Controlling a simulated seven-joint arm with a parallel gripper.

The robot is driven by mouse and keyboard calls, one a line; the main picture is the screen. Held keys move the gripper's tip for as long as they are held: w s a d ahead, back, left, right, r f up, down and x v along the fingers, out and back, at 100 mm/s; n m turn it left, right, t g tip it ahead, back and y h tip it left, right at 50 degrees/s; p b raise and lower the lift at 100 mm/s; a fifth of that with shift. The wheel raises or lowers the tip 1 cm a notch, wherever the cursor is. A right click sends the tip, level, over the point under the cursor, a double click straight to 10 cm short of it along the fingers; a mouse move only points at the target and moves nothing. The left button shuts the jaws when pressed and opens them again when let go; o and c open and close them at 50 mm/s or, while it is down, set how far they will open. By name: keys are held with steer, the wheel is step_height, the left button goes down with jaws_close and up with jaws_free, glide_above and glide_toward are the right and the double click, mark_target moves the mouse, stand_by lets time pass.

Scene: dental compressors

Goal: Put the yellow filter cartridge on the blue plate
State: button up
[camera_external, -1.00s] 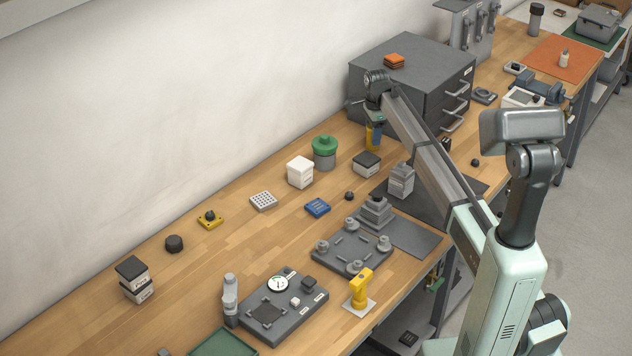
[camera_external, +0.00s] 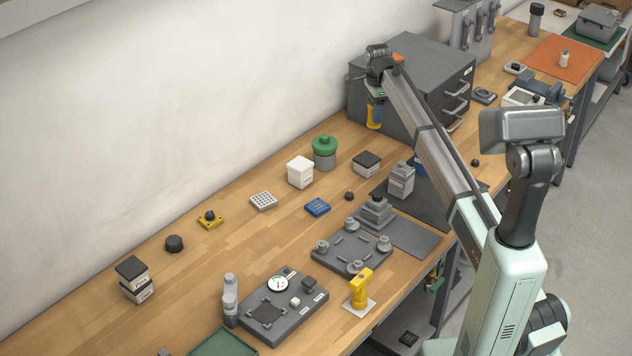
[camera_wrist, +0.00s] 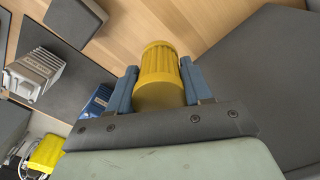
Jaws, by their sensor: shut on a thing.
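The yellow filter cartridge (camera_external: 373,117) is held upright below my gripper (camera_external: 375,101), beside the dark grey drawer cabinet. In the wrist view the ribbed yellow cartridge (camera_wrist: 160,68) sits between the two blue-grey fingers of my gripper (camera_wrist: 160,82), which are shut on it. It looks clear of the wooden bench. A small flat blue piece (camera_external: 317,207) lies mid-bench, to the lower left of my gripper. Another blue thing (camera_external: 420,164) is partly hidden by my arm; it may be the blue thing in the wrist view (camera_wrist: 97,101). I cannot tell which is the blue plate.
The drawer cabinet (camera_external: 430,72) stands close to the right of my gripper, with an orange piece on top. A green-lidded jar (camera_external: 324,153), a white box (camera_external: 300,172), a dark-topped box (camera_external: 367,164) and a grey finned unit (camera_external: 401,180) stand nearby. The bench's left rear is mostly clear.

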steer(key=shift+s+a+r, duration=0.1)
steer(key=shift+a+r, duration=0.05)
steer(key=shift+r, duration=0.45)
steer(key=s+a+r+m, duration=0.1)
steer(key=s+a, duration=1.2)
steer(key=s, duration=0.3)
glide_above(318, 205)
steer(key=shift+r+m, duration=0.4)
steer(key=shift+r, duration=0.05)
steer(key=shift+f, duration=0.2)
steer(key=shift+a+f, duration=0.1)
steer(key=shift+f, duration=4.65)
steer(key=shift+f, duration=0.2)
steer(key=o, duration=1)
steer(key=shift+o, duration=0.2)
